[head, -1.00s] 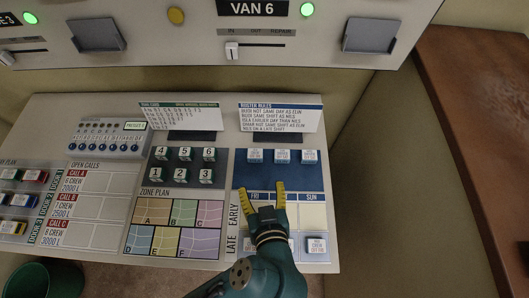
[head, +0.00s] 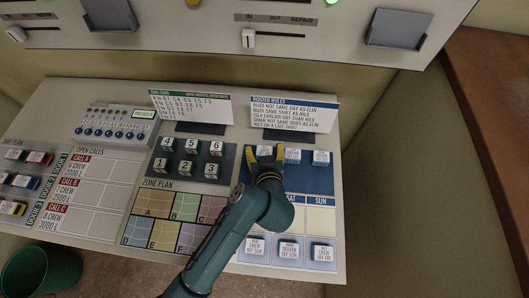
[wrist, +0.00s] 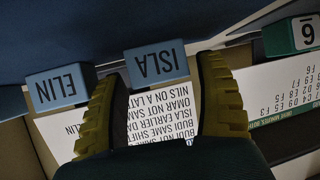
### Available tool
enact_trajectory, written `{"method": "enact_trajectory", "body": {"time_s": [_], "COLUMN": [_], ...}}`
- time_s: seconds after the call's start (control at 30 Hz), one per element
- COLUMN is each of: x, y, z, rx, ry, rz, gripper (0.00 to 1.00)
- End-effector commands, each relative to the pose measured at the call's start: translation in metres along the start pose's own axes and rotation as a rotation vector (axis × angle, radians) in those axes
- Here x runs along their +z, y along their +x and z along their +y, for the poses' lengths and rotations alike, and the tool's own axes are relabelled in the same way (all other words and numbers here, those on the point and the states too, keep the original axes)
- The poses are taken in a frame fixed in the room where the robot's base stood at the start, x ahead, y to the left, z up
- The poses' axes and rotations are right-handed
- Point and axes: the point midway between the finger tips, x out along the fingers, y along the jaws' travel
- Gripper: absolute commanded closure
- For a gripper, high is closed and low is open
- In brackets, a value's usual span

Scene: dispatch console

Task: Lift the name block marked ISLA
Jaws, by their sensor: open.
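The ISLA name block (wrist: 156,63) is blue with dark letters, and it appears upside down in the wrist view. It lies in the gap between my two yellow fingers, with space showing on both sides. In the head view, the ISLA block (head: 265,150) is the leftmost of the row on the roster's blue field, partly covered by my gripper. My gripper (head: 266,157) is open and empty, with one finger on each side of that block. Its exact height over the block cannot be told.
The ELIN block (wrist: 59,88) sits close beside one finger. Another name block (head: 321,158) is farther right in the row. The roster rules card (head: 294,115) stands just behind. Numbered blocks (head: 216,149) stand to the left. Several name blocks line the roster's lower edge.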

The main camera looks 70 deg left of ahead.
Motion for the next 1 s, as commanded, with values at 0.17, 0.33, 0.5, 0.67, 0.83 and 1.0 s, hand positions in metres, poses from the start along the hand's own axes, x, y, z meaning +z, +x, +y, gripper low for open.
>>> {"method": "enact_trajectory", "body": {"time_s": [0.17,0.33,0.5,0.67,0.83,1.0], "x": [0.0,0.0,0.0,0.0,0.001,-0.014], "y": [0.004,0.004,0.004,0.004,0.004,-0.004], "z": [0.0,0.0,0.0,0.0,0.0,0.0], "rx": [0.001,0.001,0.001,0.0,0.0,0.001], "ry": [0.0,0.001,0.001,0.001,0.001,-0.002], "rz": [-0.001,-0.001,-0.001,-0.001,-0.002,0.0], "gripper": [0.29,0.44,0.76,0.8,0.8,0.8]}}
